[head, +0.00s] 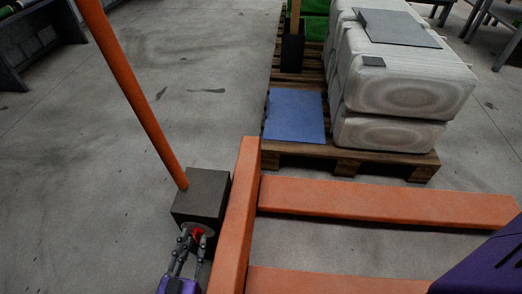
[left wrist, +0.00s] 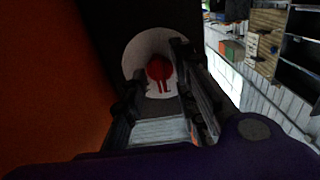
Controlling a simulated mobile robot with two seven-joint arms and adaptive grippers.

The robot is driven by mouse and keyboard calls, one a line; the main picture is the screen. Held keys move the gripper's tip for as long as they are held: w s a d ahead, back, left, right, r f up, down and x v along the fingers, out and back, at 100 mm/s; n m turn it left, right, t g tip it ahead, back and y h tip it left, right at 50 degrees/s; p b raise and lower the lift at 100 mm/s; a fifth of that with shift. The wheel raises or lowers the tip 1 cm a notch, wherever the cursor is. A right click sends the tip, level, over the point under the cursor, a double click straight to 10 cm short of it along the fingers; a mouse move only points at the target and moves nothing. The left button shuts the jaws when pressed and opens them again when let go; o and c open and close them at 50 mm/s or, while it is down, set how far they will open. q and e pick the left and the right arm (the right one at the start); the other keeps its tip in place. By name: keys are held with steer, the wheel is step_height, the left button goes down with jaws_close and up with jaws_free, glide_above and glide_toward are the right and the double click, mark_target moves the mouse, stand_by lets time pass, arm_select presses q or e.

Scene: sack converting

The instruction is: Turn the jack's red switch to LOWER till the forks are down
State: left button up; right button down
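The orange pallet jack (head: 236,220) stands in the lower middle of the head view, with a dark box (head: 205,190) at the base of its tilted orange handle. The red switch (head: 198,231) is low on the side of this box, partly covered by my left gripper (head: 192,238). In the left wrist view the red switch (left wrist: 159,67) sits on a pale round plate (left wrist: 136,55), its stem pointing down. My left gripper's fingers are apart, one on each side of the switch; contact is not clear. I cannot read any markings. My right gripper is out of view.
The jack's orange forks (head: 390,203) extend to the right; their height above the floor is hard to judge. Behind them a wooden pallet (head: 345,157) carries pale sacks (head: 400,85) and a blue sheet (head: 294,115).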

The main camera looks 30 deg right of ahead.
arm_select(q)
steer(key=shift+c, duration=0.6)
jaws_close()
steer(key=shift+m, duration=0.4)
steer(key=m+p, duration=0.2)
steer(key=m, duration=0.1)
steer(key=shift+m, duration=0.3)
steer(key=m+p, duration=0.1)
steer(key=m, duration=0.2)
steer(key=shift+m, duration=0.8)
steer(key=shift+o, duration=0.6)
jaws_free()
